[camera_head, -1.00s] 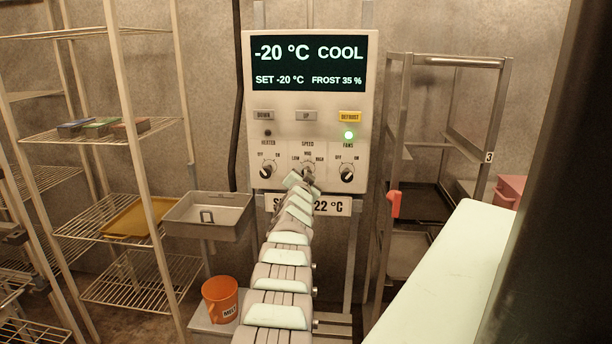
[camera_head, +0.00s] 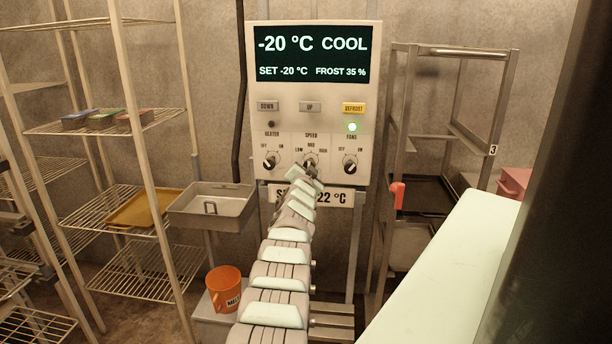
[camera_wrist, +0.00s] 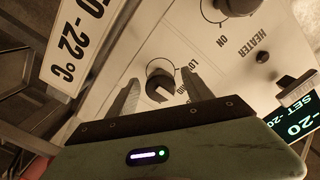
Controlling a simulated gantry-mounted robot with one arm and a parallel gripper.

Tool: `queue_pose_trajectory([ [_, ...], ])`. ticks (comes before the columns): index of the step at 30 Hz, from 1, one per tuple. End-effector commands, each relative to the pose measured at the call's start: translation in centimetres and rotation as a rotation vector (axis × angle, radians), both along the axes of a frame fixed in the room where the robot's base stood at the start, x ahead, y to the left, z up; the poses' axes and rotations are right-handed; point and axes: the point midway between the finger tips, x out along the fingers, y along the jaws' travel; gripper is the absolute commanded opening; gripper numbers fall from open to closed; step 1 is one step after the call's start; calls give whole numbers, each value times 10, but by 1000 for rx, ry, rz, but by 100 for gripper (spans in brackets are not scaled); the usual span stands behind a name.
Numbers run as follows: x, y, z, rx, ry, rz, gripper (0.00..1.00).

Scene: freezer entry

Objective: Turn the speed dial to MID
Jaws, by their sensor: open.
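The speed dial (camera_head: 311,160) is the middle of three round knobs on the control panel (camera_head: 337,104), under LOW, MID and HIGH marks. In the head view my gripper (camera_head: 309,168) is at the dial and hides its lower part. In the wrist view the dial (camera_wrist: 161,84) shows between my two gripper fingers (camera_wrist: 158,74), which are apart with one on each side. I cannot tell whether either finger touches it. Its pointer setting is not clear in either view. Part of the LOW mark shows beside the right finger.
The heater knob (camera_head: 270,161) and fans knob (camera_head: 351,163) sit close on either side. A temperature sign (camera_head: 340,196) is just below the panel. A metal rack (camera_head: 455,140) stands right.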

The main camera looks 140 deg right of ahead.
Motion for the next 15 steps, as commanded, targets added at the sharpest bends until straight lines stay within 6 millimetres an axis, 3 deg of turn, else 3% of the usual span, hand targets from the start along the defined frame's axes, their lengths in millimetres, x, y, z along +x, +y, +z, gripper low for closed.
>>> queue_pose_trajectory([
  [15,42,25,7,7,4,3,59],
])
